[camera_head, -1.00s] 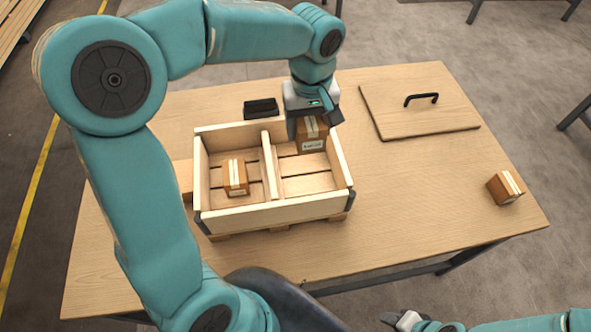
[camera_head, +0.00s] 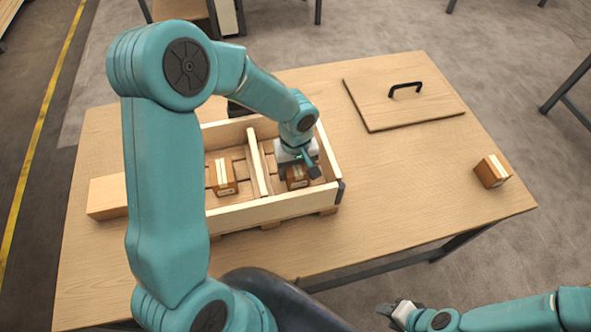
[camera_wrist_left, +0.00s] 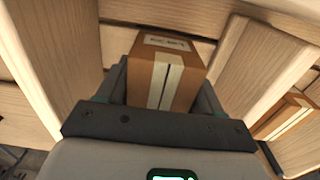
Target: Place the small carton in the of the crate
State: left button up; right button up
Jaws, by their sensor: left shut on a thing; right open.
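A wooden crate (camera_head: 270,211) with a central divider stands on the table. My left gripper (camera_head: 297,172) reaches down into its right compartment, shut on a small carton (camera_head: 297,181). The carton also shows between the fingers in the left wrist view (camera_wrist_left: 172,62), with crate walls on both sides. Whether it touches the crate floor I cannot tell. A second carton (camera_head: 223,176) sits in the left compartment. A third carton (camera_head: 492,171) stands on the table at the far right. My right gripper (camera_head: 394,313) is open and empty at the bottom edge, away from the crate.
A wooden lid (camera_head: 390,105) with a black handle lies at the back right of the table. A wooden block (camera_head: 107,197) lies left of the crate. A dark object (camera_head: 238,109) is behind the crate, partly hidden.

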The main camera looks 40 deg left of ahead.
pick_arm(q)
jog(key=shift+f, duration=0.6)
jog(key=shift+f+b, duration=0.2)
jog(key=shift+b, duration=0.1)
jog(key=o, duration=1.3)
jog(key=shift+r, duration=0.1)
jog(key=shift+c, duration=0.2)
